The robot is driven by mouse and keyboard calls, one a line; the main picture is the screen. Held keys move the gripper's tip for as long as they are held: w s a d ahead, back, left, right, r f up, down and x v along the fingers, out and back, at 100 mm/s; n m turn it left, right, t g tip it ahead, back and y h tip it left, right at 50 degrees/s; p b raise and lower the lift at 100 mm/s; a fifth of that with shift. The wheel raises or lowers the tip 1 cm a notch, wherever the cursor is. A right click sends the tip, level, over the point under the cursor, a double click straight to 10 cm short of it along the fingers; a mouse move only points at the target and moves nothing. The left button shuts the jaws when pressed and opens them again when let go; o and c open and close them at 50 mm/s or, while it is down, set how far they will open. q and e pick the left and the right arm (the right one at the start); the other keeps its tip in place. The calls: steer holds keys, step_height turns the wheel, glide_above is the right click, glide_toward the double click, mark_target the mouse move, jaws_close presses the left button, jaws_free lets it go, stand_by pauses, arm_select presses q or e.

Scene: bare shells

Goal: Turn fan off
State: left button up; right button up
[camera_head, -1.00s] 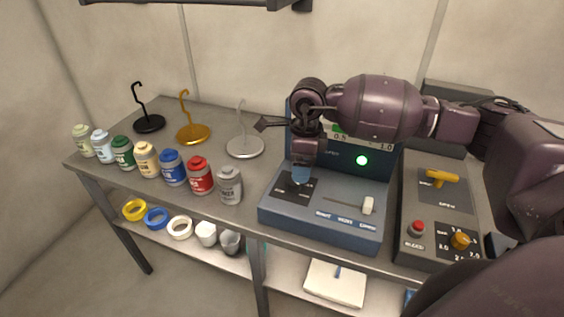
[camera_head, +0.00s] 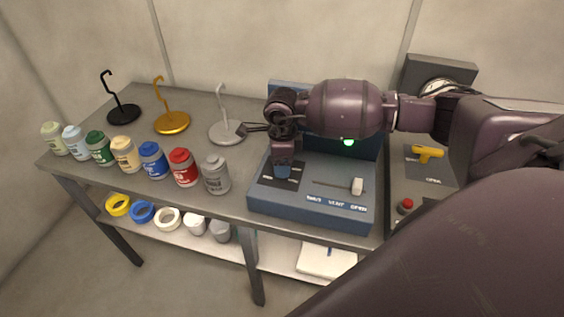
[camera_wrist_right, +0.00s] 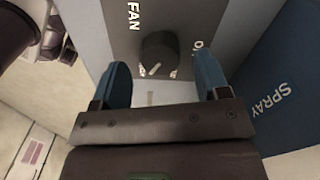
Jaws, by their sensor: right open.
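The blue control console (camera_head: 310,208) stands on the table, with a dark switch plate (camera_head: 268,184) at its front left. In the right wrist view, a dark round knob (camera_wrist_right: 159,50) with a pale pointer mark sits on a grey plate labelled FAN (camera_wrist_right: 134,15). My right gripper (camera_head: 282,172) points down over this plate. In the right wrist view, its blue fingertips (camera_wrist_right: 162,76) are open, one on each side of the knob, with gaps visible. Contact cannot be told. In the head view the knob is hidden by the gripper. My left gripper is not in view.
A white slider (camera_head: 357,186) sits on the console, right of the gripper. A lit green lamp (camera_head: 348,142) is partly hidden by my arm. Another console with a yellow handle (camera_head: 427,153) is at right. Several bottles (camera_head: 152,160) and hooked stands (camera_head: 172,122) are at left.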

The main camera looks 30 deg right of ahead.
steer(key=shift+f, duration=0.85)
steer(key=c, duration=0.9)
steer(key=shift+c, duration=0.2)
